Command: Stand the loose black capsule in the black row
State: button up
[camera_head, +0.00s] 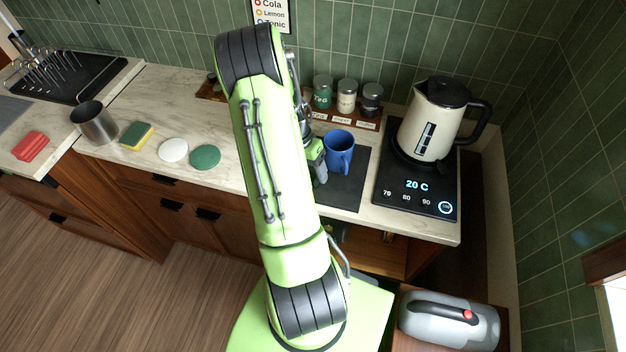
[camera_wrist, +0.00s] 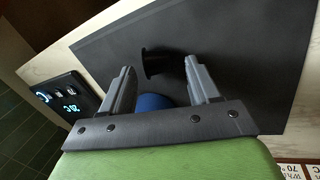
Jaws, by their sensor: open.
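A small black object (camera_wrist: 152,62), which looks like the loose capsule, lies on the dark mat (camera_wrist: 240,40) in the wrist view. It is dark on dark, so its exact pose is hard to tell. My gripper (camera_wrist: 160,72) is open, with its two grey fingers apart and the black object beyond and between their tips. In the head view my gripper (camera_head: 318,172) is low over the dark mat (camera_head: 345,190), left of the blue mug (camera_head: 339,152), partly hidden by my arm. The black row cannot be made out; my arm hides part of the counter's back.
The blue mug (camera_wrist: 152,101) shows close to the fingers. A kettle (camera_head: 435,120) stands on a black heating base (camera_head: 420,190) at right. Green, white and black jars (camera_head: 347,97) stand at the back. A sponge (camera_head: 136,136) and discs (camera_head: 205,156) lie left.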

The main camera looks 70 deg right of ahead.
grip_shut()
notch_tip(320, 180, up, 10)
jog(key=shift+p, duration=0.35)
dwell(0.4)
jog(key=w+a+f+n+h, duration=0.1)
jog(key=w+a+f+n, duration=0.2)
jog(key=w+a+n, duration=0.45)
jog(key=w+a+f+n+h, duration=0.15)
jog(key=w+a+f, duration=0.3)
jog(key=w, duration=0.55)
jog(key=w+a+f+n+t, duration=0.1)
jog(key=w+a+f+n, duration=0.1)
jog(key=a, duration=0.5)
jog(key=w+a+f+n+t, duration=0.1)
jog(key=w+a+n, duration=0.1)
jog(key=a+n, duration=0.2)
jog(key=w+a+f+n+t, duration=0.1)
jog(key=w+a+f+n, duration=0.1)
jog(key=a, duration=0.7)
jog(key=shift+w+a+f+n+h, duration=0.15)
jog(key=shift+a+f+n+h, duration=0.25)
jog(key=shift+n, duration=0.4)
